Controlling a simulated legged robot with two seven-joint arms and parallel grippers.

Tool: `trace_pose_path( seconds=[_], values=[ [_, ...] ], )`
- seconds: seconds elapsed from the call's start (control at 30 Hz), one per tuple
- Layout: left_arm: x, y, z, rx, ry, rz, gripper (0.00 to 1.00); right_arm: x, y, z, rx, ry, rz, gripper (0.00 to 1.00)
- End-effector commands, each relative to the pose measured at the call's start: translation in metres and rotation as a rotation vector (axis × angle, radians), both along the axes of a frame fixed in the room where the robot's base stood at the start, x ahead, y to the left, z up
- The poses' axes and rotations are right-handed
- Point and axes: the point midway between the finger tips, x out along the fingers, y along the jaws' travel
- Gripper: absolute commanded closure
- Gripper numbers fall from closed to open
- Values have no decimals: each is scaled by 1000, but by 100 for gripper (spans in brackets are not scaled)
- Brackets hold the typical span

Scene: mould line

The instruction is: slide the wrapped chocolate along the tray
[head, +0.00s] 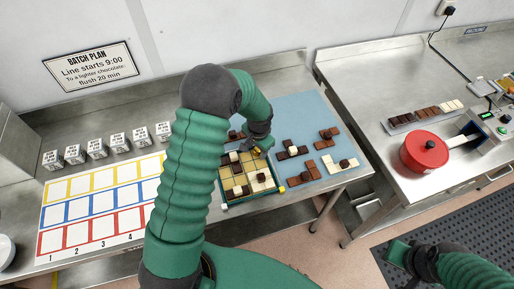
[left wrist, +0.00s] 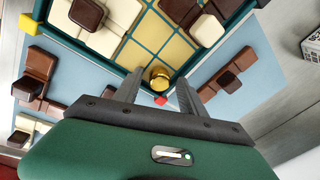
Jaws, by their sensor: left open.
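The wrapped chocolate (left wrist: 159,75) is a small round gold piece near a corner of the tray in the left wrist view. The tray (head: 226,205) has a dark green rim and a gridded yellow floor, with brown and cream chocolate pieces on several squares. Its grid also shows in the left wrist view (left wrist: 168,45). My left gripper (left wrist: 160,90) is open, its two fingers on either side of the wrapped chocolate; I cannot tell whether they touch it. In the head view my left arm hides part of the tray. My right gripper (head: 398,252) is at the lower right, its fingers unclear.
A blue mat (head: 300,108) with loose brown and cream pieces lies around the tray. A chart with coloured squares (head: 85,215) and several small labelled boxes (head: 97,147) are at left. A red pot (head: 424,150) and a row of chocolates (head: 427,112) stand on the right bench.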

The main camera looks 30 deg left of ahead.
Motion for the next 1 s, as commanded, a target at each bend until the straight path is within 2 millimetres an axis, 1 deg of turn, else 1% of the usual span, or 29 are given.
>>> trace_pose_path(
  seconds=[0.03,0.33,0.47,0.57,0.9,1.0],
  values=[
    [3,-2,2,-3,-7,-2,47,0,0,0,0,0,0,64],
    [3,-3,3,-2,-9,-2,47,0,0,0,0,0,0,64],
    [3,-4,15,-2,-12,-3,47,0,0,-1,0,0,0,64],
    [0,-6,33,-2,-12,-3,47,0,0,-3,0,0,0,64],
    [-12,-12,116,-2,-9,-1,47,0,0,-10,0,0,0,64],
    [-15,-14,137,-3,-6,-1,47,0,0,-11,0,0,0,64]
  ],
)
